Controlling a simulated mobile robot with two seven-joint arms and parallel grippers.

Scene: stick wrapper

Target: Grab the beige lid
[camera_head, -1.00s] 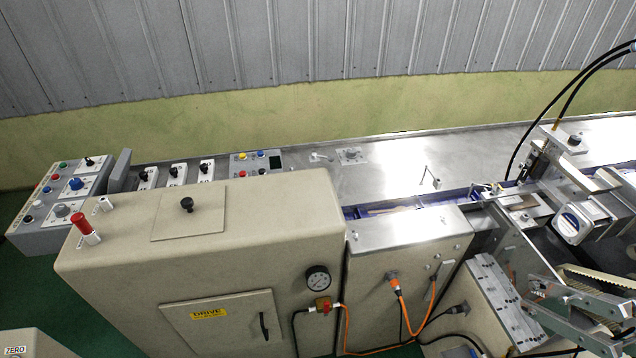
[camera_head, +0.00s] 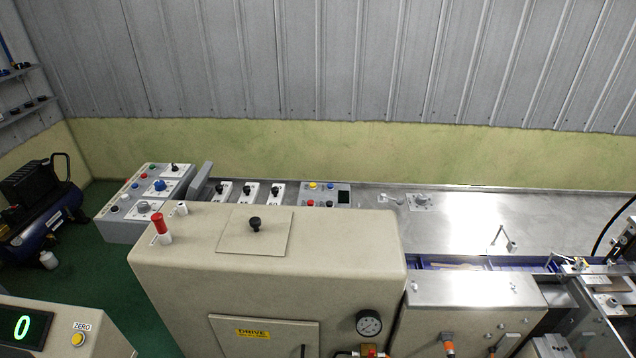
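A beige square lid (camera_head: 240,236) with a black knob (camera_head: 254,223) lies flat on top of the large beige machine housing (camera_head: 350,232), near its middle. Neither of my grippers shows in the head view. Nothing touches or covers the lid.
A red-capped lever (camera_head: 159,226) stands left of the lid on the housing. A grey control box (camera_head: 145,203) is behind left, and a steel table (camera_head: 450,215) runs behind right. A display box (camera_head: 60,335) is at lower left, a compressor (camera_head: 40,205) at far left.

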